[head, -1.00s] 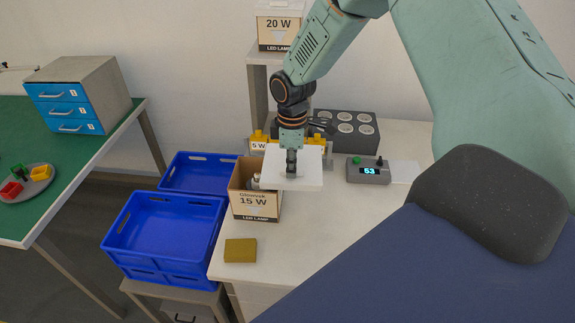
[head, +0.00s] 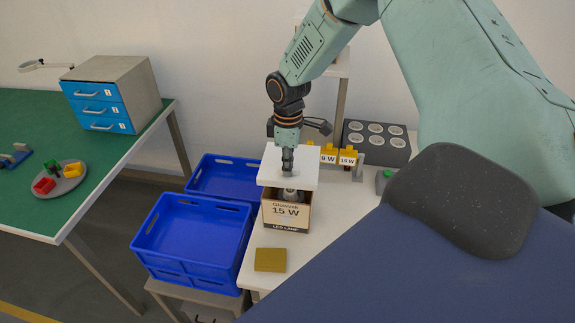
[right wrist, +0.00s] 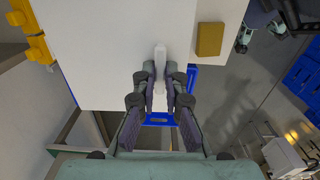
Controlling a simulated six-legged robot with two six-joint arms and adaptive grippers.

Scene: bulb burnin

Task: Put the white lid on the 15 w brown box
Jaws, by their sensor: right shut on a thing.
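The white lid (head: 297,176) is a flat square plate with a small handle in its middle. My right gripper (head: 287,172) is shut on that handle from above; the right wrist view shows both fingers (right wrist: 160,88) around the handle, and the lid (right wrist: 110,45) spreads below them. The 15 W brown box (head: 288,217) stands open on the white table under the lid. The lid is above the box and apart from it, shifted slightly left and back. A bulb shows in the gap between them. My left gripper is not in view.
A yellow-brown block (head: 270,260) lies in front of the box. Blue crates (head: 190,245) stand at the left of the table. Yellow 9 W and 15 W holders (head: 338,155) and a dark tray with round sockets (head: 376,140) are behind, to the right.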

